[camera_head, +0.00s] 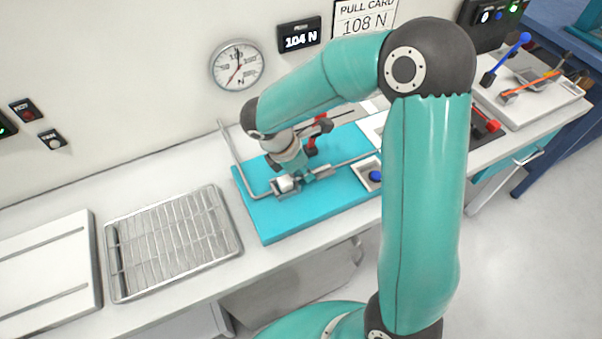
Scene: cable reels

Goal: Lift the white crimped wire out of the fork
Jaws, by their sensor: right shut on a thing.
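My right arm reaches over the bench, and its gripper (306,177) points down at the metal pull fixture on the turquoise mat (269,224). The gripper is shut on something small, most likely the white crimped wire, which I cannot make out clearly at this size. The fork is also hard to tell apart; a small block with a whitish top (286,184) sits just left of the fingertips. A metal rod runs right from the fixture. My left gripper is not in view.
A wire rack tray (172,243) and a white slotted board (45,272) lie to the left. A small bin with a blue piece (375,176) is right of the fixture. A bent metal bar (237,163) borders the mat.

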